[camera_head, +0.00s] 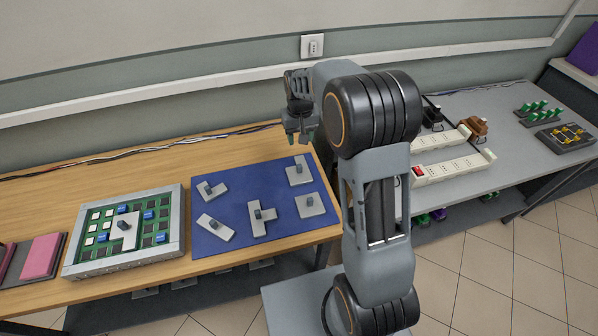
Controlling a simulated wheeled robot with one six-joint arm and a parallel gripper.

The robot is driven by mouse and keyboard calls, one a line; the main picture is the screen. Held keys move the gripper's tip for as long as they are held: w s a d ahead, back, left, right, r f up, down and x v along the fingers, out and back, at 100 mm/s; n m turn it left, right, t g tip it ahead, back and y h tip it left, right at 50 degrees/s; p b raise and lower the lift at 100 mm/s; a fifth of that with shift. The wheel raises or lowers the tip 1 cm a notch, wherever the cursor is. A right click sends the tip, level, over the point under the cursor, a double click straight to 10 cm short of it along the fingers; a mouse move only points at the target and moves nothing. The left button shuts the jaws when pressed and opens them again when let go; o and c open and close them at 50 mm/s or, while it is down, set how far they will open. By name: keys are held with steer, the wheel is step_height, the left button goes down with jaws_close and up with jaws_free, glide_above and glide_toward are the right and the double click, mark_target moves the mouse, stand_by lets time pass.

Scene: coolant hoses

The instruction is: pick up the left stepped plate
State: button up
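On the blue mat (230,183) lie several light grey plates, each with a dark knob. At the mat's back left is a small notched plate (217,189), which looks like the left stepped one. A larger stepped plate (257,226) lies near the middle. Another notched plate (301,180) is at the back right, a straight bar (220,233) at the front left and a squarish plate (315,209) at the right. My gripper (300,137) hangs above the back right of the mat, apart from the plates.
A grey-framed board (173,222) with blue and white tiles and a knobbed plate stands left of the mat. Pink pads (41,257) lie farther left. Cables (130,150) run along the wall. On the grey table at right are white power strips (455,168).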

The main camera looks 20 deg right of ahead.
glide_toward(299, 165)
step_height(299, 165, down, 5)
steer(key=shift+w+f+p, duration=0.1)
steer(key=shift+w+p, duration=0.05)
steer(key=shift+p, duration=0.2)
steer(key=shift+f+p, duration=0.7)
steer(key=shift+f, duration=2)
steer(key=shift+c, duration=0.3)
jaws_close()
